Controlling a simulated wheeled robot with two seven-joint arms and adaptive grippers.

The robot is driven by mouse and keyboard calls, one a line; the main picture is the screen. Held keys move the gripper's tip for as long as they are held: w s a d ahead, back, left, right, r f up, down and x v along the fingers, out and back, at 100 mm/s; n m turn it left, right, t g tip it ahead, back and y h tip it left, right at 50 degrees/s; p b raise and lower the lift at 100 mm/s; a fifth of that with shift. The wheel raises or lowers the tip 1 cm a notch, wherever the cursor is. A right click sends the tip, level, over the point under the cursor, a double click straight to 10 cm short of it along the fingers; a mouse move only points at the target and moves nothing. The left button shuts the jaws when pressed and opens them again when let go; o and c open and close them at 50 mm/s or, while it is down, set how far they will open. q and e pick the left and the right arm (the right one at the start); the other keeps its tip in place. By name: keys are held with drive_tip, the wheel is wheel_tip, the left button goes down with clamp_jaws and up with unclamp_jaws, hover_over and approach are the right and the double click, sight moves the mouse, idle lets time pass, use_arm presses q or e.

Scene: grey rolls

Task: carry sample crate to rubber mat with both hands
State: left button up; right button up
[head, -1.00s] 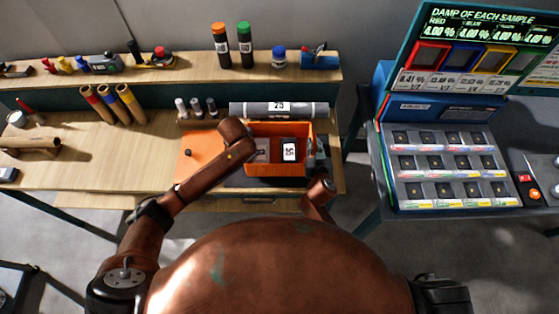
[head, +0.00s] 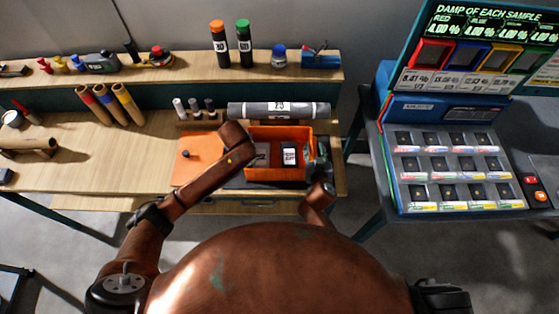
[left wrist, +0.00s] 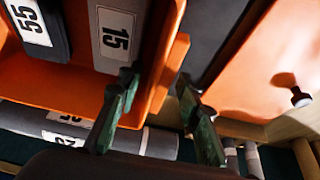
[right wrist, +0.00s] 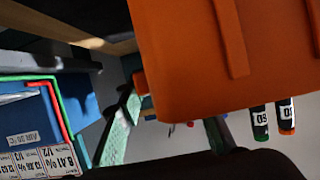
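The orange sample crate (head: 281,175) stands on the bench and holds two labelled grey samples; it also shows in the left wrist view (left wrist: 40,70) and the right wrist view (right wrist: 195,50). My left gripper (left wrist: 158,100) is at the crate's left side, its fingers apart with the crate's edge near them; I cannot tell whether they touch it. My right gripper (right wrist: 168,130) is at the crate's right side, fingers apart; it also shows in the head view (head: 322,152). A dark grey flat surface (head: 236,181) shows beside the crate, perhaps the rubber mat; my left arm hides part.
An orange panel with a black knob (head: 199,157) lies left of the crate. A large grey roll (head: 250,110) and small rolls (head: 195,106) are behind. A blue sample machine (head: 395,104) stands right, across a gap. The bench's left middle (head: 100,160) is clear.

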drive_tip(key=shift+s, duration=0.15)
use_arm(q)
drive_tip(key=v, duration=1.2)
use_arm(e)
drive_tip(key=v, duration=1.1)
drive_tip(key=shift+s+r, duration=0.25)
drive_tip(key=shift+s, duration=0.05)
